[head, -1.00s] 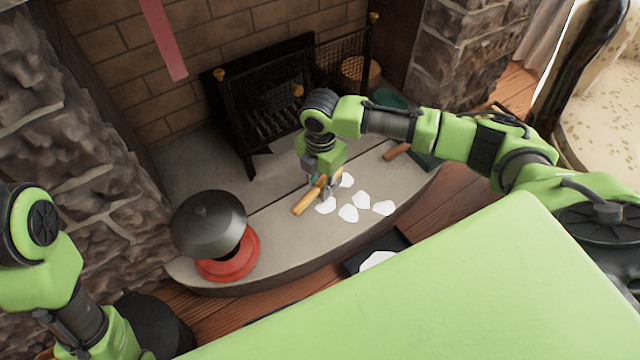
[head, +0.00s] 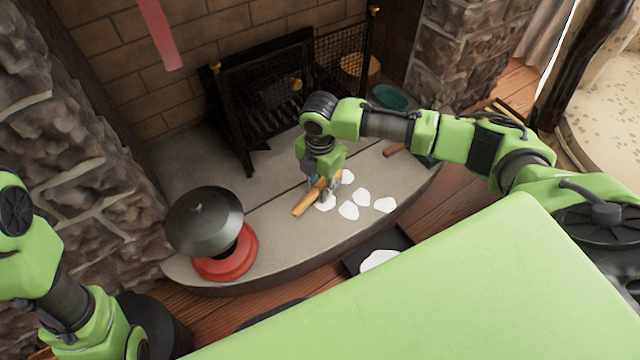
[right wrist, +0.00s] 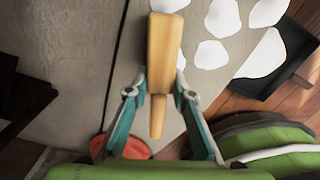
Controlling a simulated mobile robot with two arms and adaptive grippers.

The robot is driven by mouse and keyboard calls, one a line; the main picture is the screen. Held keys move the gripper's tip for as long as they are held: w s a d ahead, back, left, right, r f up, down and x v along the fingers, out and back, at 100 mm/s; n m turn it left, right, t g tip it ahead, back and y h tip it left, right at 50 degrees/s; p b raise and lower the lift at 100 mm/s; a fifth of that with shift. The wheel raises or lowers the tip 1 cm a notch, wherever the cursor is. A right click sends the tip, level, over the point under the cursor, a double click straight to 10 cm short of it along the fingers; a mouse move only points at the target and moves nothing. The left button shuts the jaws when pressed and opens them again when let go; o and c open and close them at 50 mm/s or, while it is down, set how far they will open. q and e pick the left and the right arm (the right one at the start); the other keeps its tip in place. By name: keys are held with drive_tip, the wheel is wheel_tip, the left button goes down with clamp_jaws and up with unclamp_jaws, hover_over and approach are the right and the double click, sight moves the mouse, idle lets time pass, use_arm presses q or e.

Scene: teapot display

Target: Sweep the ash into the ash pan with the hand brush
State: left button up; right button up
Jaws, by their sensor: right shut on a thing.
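The hand brush (head: 304,203) has a wooden handle, which also shows in the right wrist view (right wrist: 163,45). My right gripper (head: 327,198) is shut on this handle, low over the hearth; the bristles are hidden. Several white ash patches (head: 384,205) lie on the stone around and right of the gripper; they also show in the right wrist view (right wrist: 223,17). The black ash pan (head: 405,239) lies on the wooden floor just in front of the hearth's curved edge, with a white patch (head: 380,260) in it. My left gripper is out of view.
A red-based thing with a dark grey dome (head: 205,220) stands on the hearth's left part. A black fire grate (head: 262,95) stands behind. A green item (head: 390,96) lies at the hearth's back right. Bare hearth (head: 285,235) lies between the dome and the ash.

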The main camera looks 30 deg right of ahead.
drive_tip(key=shift+f, duration=0.35)
idle(0.5)
drive_tip(key=shift+f, duration=0.25)
